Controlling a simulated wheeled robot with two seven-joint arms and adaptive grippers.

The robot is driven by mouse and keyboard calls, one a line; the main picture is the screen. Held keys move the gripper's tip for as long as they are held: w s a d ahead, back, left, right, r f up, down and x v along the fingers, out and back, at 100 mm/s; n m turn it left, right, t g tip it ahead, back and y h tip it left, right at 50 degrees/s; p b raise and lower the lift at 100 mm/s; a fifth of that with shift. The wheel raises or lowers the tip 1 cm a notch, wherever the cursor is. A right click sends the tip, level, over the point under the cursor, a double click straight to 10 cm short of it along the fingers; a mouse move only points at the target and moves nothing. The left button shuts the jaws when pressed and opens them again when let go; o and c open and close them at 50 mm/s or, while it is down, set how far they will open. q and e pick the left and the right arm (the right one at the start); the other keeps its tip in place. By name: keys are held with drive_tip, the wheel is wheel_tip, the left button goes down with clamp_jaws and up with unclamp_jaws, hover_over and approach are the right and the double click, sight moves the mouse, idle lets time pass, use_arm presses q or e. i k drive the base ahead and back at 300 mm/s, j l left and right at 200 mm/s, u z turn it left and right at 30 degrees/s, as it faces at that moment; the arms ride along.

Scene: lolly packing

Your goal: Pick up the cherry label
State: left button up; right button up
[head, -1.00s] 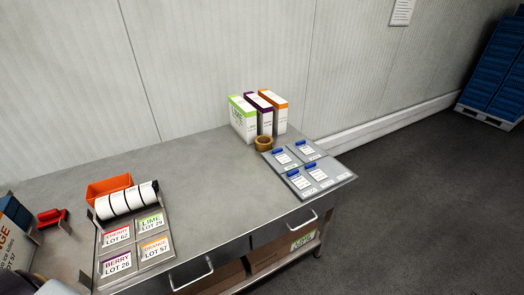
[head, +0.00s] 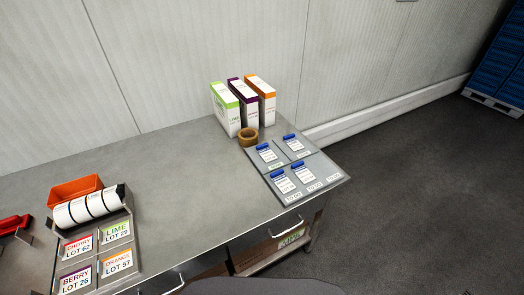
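The cherry label (head: 78,247) is a white card with a red band reading "CHERRY LOT 62". It lies in the upper left slot of a grey metal label tray (head: 133,262) at the lower left of the head view. The lime label (head: 116,231) lies to its right, the berry label (head: 75,279) below it and the orange label (head: 117,262) diagonally below right. Neither of my grippers shows in this view.
Label rolls (head: 88,206) and an orange bin (head: 75,189) stand behind the tray. Lime, berry and orange boxes (head: 244,104), a tape roll (head: 248,137) and a clipboard panel (head: 334,177) occupy the table's right end. The steel table's (head: 180,170) middle is clear.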

sight(80, 247)
drive_tip(key=u, duration=1.95)
